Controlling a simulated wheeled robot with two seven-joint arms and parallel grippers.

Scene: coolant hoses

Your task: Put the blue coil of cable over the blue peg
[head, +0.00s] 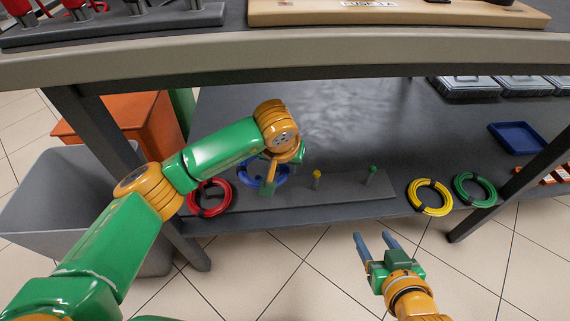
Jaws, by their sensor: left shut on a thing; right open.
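The blue coil of cable (248,180) is on the left of the lower shelf, above or at the dark peg board (340,187). My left gripper (269,184) reaches down from above and is shut on this coil. The blue peg cannot be made out; the gripper and coil cover that part of the board, so I cannot tell whether the coil is around it. My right gripper (377,244) is open and empty, in front of the shelf and apart from everything.
A red coil (210,212) is at the board's left end. A yellow peg (316,179) and green peg (372,175) stand bare. Yellow (430,210) and green (474,203) coils lie to the right, near a blue tray (518,138). The upper tabletop edge (300,57) overhangs the shelf.

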